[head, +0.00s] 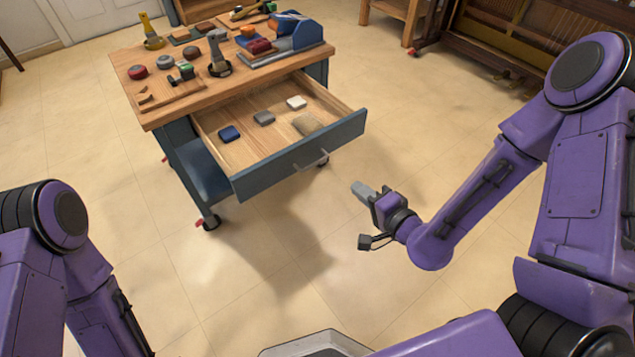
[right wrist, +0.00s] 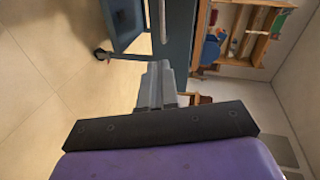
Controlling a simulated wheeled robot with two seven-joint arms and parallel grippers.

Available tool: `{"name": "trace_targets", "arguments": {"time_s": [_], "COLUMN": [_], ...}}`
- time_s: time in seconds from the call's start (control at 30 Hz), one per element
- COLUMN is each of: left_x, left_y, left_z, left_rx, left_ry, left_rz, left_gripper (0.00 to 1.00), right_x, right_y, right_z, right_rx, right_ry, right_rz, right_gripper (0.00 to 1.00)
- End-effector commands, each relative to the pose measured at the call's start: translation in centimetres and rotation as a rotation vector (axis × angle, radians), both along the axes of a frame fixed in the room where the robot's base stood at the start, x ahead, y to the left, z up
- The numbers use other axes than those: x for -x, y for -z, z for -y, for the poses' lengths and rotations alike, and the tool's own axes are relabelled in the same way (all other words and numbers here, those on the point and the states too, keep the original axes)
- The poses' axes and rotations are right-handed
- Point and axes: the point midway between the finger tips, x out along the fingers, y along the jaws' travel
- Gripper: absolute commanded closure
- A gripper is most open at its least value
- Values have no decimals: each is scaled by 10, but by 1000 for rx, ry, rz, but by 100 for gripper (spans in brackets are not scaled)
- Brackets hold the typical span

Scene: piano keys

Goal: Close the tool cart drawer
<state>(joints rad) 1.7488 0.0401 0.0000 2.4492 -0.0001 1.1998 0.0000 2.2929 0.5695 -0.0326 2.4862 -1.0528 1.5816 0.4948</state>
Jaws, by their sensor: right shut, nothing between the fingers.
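The tool cart (head: 180,125) has a wooden top and a dark blue body on casters. Its drawer (head: 300,158) is pulled well out toward me, with a blue-grey front and a metal handle (head: 312,162). In the right wrist view the drawer front (right wrist: 178,35) stands upright ahead of the fingers, with the handle (right wrist: 236,30) beside it. My right gripper (head: 363,191) is shut and empty, in front of and right of the drawer front, apart from it in the head view. My left arm shows at the lower left, but its gripper is out of view.
The drawer holds a blue block (head: 229,133), a grey block (head: 264,118), a white block (head: 296,102) and a tan item (head: 306,124). Several tools and tins lie on the cart top. A large wooden piano-like frame (head: 510,45) stands at the back right. The floor (head: 260,270) before the drawer is clear.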

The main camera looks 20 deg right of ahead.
Motion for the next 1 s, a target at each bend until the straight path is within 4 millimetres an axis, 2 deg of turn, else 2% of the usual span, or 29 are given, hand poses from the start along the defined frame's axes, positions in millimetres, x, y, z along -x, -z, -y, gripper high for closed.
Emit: {"name": "trace_targets", "arguments": {"time_s": [0.03, 0.1, 0.2, 0.37, 0.53, 0.63, 0.7, 1.0], "left_x": [0, 0, 0, 0, 0, 2, 3, 4], "left_y": [38, 52, 60, 75, 114, 135, 129, 142], "left_z": [0, 0, 0, 0, 0, 2, 2, 3], "left_rx": [0, 0, 0, -1, 0, 4, 5, 7], "left_ry": [0, 0, 0, 0, -1, -3, -3, -5], "left_rz": [0, 0, 0, 1, 0, -3, -4, -5], "left_gripper": [10, 10, 10, 10, 10, 10, 10, 10], "right_x": [-7, -12, -14, -22, -42, -62, -77, -131], "right_y": [17, 7, -4, -7, -2, -1, -9, -9], "right_z": [-3, -6, -10, -14, -21, -28, -33, -53], "right_rx": [-71, -148, -212, -230, -226, -225, -224, -225], "right_ry": [-6, -22, -41, -52, -52, -51, -50, -49], "right_rz": [64, 132, 186, 206, 209, 207, 200, 199], "right_gripper": [100, 100, 100, 100, 100, 100, 100, 100]}}
